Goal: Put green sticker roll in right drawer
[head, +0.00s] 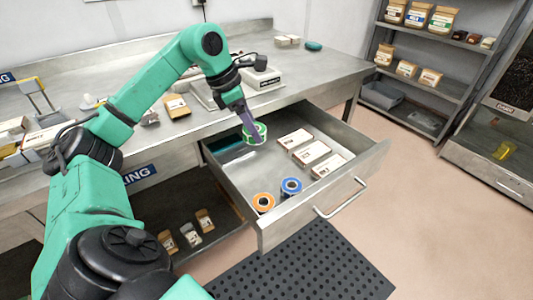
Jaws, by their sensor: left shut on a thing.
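The green sticker roll (262,130) is in the grip of my left gripper (248,123), which is shut on it. The gripper and roll are over the back left part of the open drawer (323,217). I cannot tell whether the roll touches the drawer floor. The drawer is pulled out from under the steel bench. A blue roll (291,186) and an orange roll (264,202) lie near its front, and several white boxes lie along its right side. My right gripper is not in view.
The steel bench top (335,65) behind holds a scale (260,79), pouches and small items. A shelf unit (432,87) with pouches stands at the back right. A black perforated mat (305,268) lies on the floor before the drawer. The drawer's middle has free room.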

